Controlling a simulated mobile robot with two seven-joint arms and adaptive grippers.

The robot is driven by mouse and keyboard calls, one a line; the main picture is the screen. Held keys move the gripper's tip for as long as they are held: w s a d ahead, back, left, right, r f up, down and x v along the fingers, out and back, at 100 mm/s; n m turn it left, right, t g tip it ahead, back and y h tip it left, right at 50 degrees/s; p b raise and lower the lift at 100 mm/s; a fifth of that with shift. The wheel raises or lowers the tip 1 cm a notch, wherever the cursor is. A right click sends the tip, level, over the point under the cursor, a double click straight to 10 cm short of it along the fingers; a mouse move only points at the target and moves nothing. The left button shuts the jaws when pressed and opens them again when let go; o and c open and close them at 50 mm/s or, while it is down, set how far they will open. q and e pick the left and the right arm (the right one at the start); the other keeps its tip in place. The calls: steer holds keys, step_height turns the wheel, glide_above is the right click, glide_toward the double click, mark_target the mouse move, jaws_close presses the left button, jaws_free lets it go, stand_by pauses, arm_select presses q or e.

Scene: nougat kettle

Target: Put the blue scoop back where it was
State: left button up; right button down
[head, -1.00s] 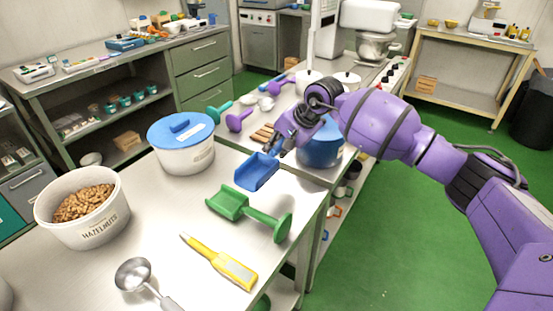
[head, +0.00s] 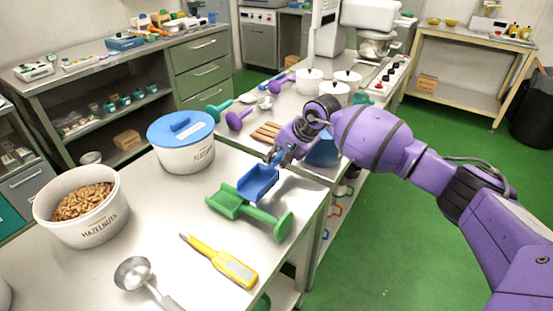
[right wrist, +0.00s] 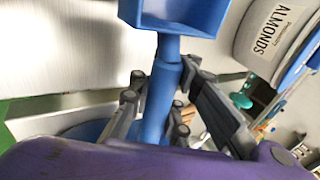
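The blue scoop (head: 258,182) is at the far right part of the near steel table, its tray pointing toward the near side. My right gripper (head: 280,156) is at the scoop's handle end. In the right wrist view the blue handle (right wrist: 163,90) runs between the fingers of my right gripper (right wrist: 155,112), which are closed on it. The scoop's tray fills the top of that view. In the head view the scoop overlaps the green scoop (head: 272,221); whether they touch is unclear. My left gripper is out of view.
A lidded almonds tub (head: 186,150) stands left of the scoop. A blue container (head: 325,150) is partly hidden behind my right gripper. Bare table lies between tubs and scoops.

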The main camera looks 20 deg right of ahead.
steer(key=shift+f, duration=0.15)
steer(key=c, duration=1.6)
jaws_free()
steer(key=shift+c, duration=0.2)
step_height(320, 180, up, 2)
steer(key=shift+d+r+p, duration=0.15)
steer(key=shift+r+p, duration=0.1)
steer(key=shift+p, duration=0.2)
steer(key=v, duration=1.1)
steer(key=shift+s+f+b, duration=0.2)
steer(key=shift+s+b, duration=0.1)
steer(key=shift+f, duration=0.1)
